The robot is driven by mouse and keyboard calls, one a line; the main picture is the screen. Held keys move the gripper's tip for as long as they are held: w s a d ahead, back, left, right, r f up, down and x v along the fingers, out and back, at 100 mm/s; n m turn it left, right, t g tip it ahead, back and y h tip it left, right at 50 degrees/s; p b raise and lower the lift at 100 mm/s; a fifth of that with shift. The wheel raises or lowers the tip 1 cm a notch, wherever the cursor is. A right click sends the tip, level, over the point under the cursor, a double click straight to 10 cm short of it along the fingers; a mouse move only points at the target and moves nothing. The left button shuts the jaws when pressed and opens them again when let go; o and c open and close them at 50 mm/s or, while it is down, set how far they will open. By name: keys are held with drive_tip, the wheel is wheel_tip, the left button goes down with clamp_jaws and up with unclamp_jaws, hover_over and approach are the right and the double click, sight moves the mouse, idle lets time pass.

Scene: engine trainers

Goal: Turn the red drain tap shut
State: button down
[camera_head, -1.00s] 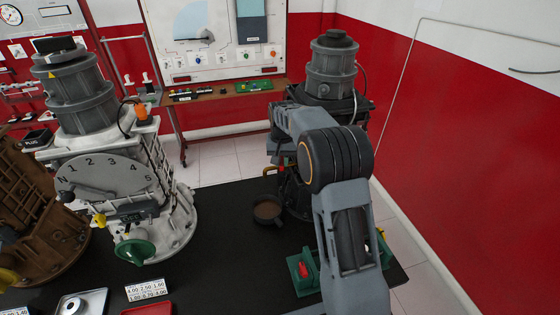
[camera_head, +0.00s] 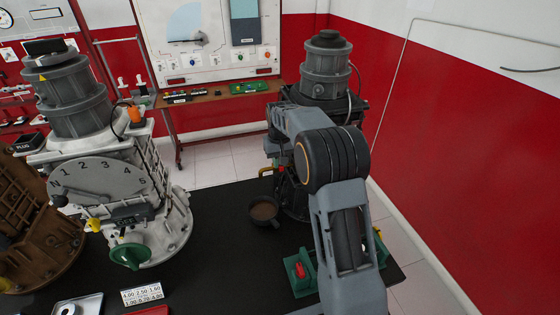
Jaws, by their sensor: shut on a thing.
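The red drain tap (camera_head: 280,169) shows as a small red patch low on the left side of the dark engine trainer at the back right. My gripper (camera_head: 281,161) is at the tap, shut on it, small and dark in this view. The fingertips are hard to make out, and the tap's exact angle cannot be read. My arm hides much of the trainer's lower body. A brass-coloured pipe (camera_head: 265,172) sticks out left of the tap. A dark round cup (camera_head: 264,211) with brown contents stands on the black mat below and left of it.
A green block with a red part (camera_head: 300,272) sits near my arm. The black mat (camera_head: 220,225) is clear between the white trainer and the cup.

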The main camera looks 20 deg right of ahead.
drive_tip(key=shift+r, duration=0.1)
drive_tip(key=c, duration=1.1)
unclamp_jaws()
wheel_tip(320, 180, up, 14)
drive_tip(key=shift+f+b, duration=0.15)
drive_tip(key=shift+b, duration=0.35)
drive_tip(key=f, duration=0.3)
drive_tip(key=s+f, duration=0.1)
drive_tip(key=f, duration=0.1)
drive_tip(key=shift+s+a+f+t, duration=0.15)
drive_tip(key=shift+s+a+t, duration=0.45)
drive_tip(key=shift+s, duration=4)
drive_tip(key=shift+s+a+f+t, duration=0.15)
drive_tip(key=shift+s+t, duration=0.85)
drive_tip(key=shift+s, duration=3.55)
drive_tip(key=shift+s+a+f+t, duration=0.1)
drive_tip(key=shift+s+a+t, duration=0.55)
drive_tip(key=shift+s, duration=3.95)
